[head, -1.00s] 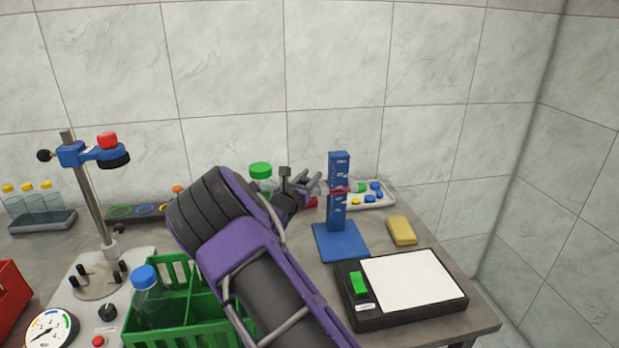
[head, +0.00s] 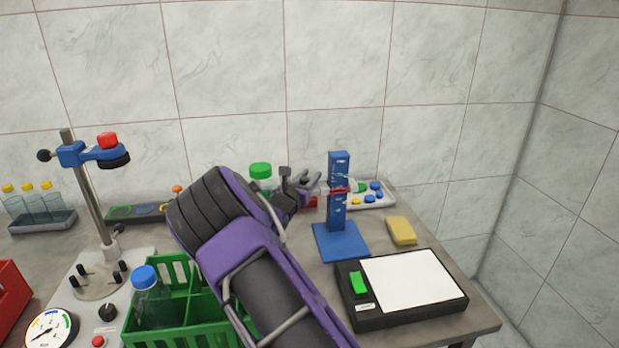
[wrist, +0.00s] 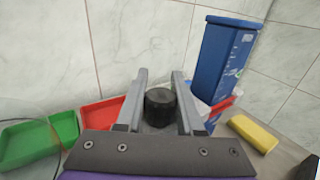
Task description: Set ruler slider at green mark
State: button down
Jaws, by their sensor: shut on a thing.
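The blue ruler post (head: 339,212) stands upright on a flat blue base at the right of the table. Its red slider (head: 338,190) sits partway up the scale. A small greenish line (head: 344,176) seems to show just above the slider, but it is too small to be sure. My gripper (head: 312,183) is at the left of the post, at about slider height. In the wrist view its two fingers (wrist: 160,75) straddle a black knob (wrist: 160,104), and the gripper is shut on it. The slider's red part (wrist: 222,103) shows low on the post, partly hidden behind the right finger.
A white tray of coloured caps (head: 385,200) lies behind the post. A yellow block (head: 401,231) and a black-framed white pad (head: 413,281) are to its right and front. A green crate (head: 190,342) with a bottle stands left of my arm.

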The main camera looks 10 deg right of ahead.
notch_tip(320, 180, up, 4)
jog(key=shift+r+p, duration=0.2)
jog(key=shift+p, duration=0.85)
jog(key=c, duration=0.5)
grip_release()
jog(key=v, duration=1.7)
jog(key=shift+s+a, duration=0.15)
jog(key=shift+s, duration=0.05)
